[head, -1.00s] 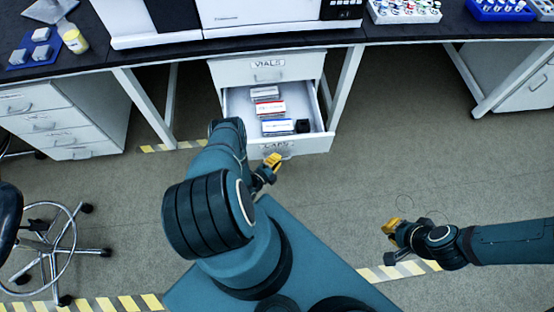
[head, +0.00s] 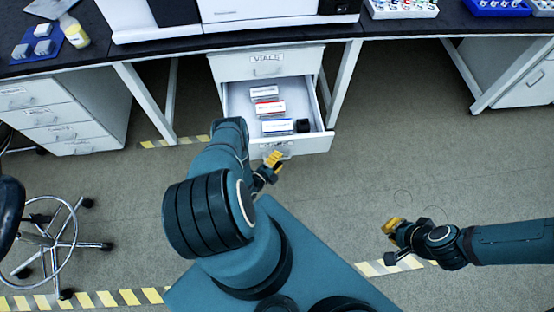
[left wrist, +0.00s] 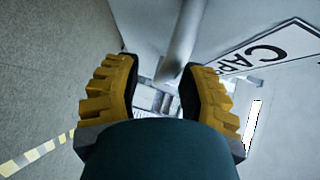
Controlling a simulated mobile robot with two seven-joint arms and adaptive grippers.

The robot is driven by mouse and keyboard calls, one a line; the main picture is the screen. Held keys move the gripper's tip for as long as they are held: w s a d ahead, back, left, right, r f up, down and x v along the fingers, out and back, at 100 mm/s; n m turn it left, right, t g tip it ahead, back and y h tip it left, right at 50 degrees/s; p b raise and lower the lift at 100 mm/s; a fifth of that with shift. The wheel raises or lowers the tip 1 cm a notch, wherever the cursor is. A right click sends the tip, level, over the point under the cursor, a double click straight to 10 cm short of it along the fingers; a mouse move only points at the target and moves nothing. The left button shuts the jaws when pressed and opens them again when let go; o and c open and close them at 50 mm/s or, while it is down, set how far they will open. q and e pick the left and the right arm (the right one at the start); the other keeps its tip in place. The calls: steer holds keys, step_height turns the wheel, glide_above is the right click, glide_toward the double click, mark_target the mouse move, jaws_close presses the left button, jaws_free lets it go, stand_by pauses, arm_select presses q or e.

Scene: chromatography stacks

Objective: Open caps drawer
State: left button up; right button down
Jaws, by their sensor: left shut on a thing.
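The caps drawer (head: 323,143) stands pulled out below the vials drawer in the head view, with small boxes inside. Its front, with part of a CAPS label (left wrist: 268,54), shows in the left wrist view. My left gripper (head: 272,164) is at the drawer front, shut on the drawer handle (left wrist: 183,48), which runs between its yellow fingers in the left wrist view. My left arm hides part of the drawer's left side. My right gripper (head: 391,238) is away from the drawer over the floor at the right; its finger gap is not clear.
The closed vials drawer (head: 267,67) is directly above. White bench legs (head: 146,105) stand on both sides of the drawer unit. A wheeled stool (head: 48,238) is at the left. The floor right of the drawer is clear.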

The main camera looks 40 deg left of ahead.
arm_select(q)
steer(key=shift+s+a, duration=0.1)
steer(key=shift+s, duration=0.2)
steer(key=s+r, duration=0.1)
steer(key=s, duration=1)
steer(key=shift+s+d+r, duration=0.2)
steer(key=shift+d+r, duration=0.1)
steer(key=shift+d, duration=0.1)
